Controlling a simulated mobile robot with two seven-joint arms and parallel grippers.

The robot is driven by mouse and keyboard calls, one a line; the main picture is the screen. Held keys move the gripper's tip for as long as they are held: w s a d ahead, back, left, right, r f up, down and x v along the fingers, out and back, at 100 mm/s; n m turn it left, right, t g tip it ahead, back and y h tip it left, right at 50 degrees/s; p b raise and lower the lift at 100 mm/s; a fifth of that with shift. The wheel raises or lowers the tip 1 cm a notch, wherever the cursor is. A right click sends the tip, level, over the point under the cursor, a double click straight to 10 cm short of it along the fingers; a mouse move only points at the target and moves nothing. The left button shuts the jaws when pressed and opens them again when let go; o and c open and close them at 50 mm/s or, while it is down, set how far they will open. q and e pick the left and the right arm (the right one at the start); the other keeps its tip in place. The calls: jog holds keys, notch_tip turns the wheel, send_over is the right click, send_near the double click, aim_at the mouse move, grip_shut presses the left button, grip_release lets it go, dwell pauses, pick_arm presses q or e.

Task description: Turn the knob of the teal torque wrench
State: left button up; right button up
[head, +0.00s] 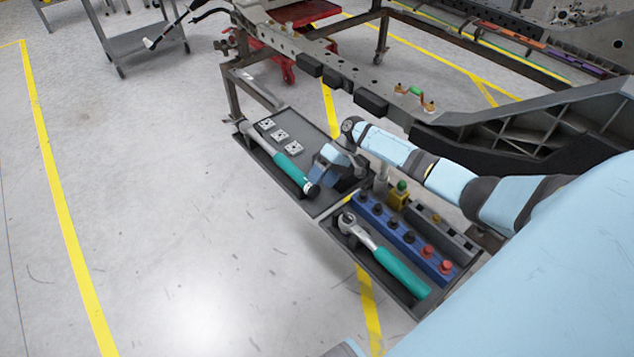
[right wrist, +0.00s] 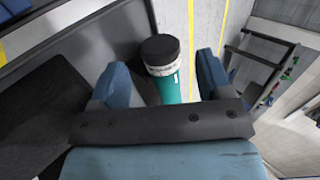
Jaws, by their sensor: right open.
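A teal-handled torque wrench (head: 289,168) lies in the far tray. Its shaft reaches to the upper left, and its black end knob (head: 313,190) lies toward the right side of the tray. My right gripper (head: 325,174) is open beside the knob end. In the right wrist view the black knob (right wrist: 160,48), a pale ring and part of the teal handle (right wrist: 169,88) show between the two blue fingers (right wrist: 162,78). Neither finger visibly touches the knob. The rest of the wrench is outside that view. My left gripper is not in view.
A near tray (head: 340,236) holds a teal-handled ratchet (head: 400,270) and a blue socket rack (head: 395,232). Several small metal plates (head: 280,135) lie in the far tray (head: 318,207). A dark chassis beam (head: 370,102) runs behind. The floor at left is clear.

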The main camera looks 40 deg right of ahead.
jog(key=p+v, duration=0.1)
jog(key=v, duration=0.8)
jog(key=shift+w+d+r, duration=0.1)
jog(key=shift+d+r, duration=0.1)
jog(key=shift+r, duration=0.05)
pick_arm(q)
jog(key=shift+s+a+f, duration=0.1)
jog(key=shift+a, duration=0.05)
pick_arm(e)
jog(key=shift+d+r, duration=0.2)
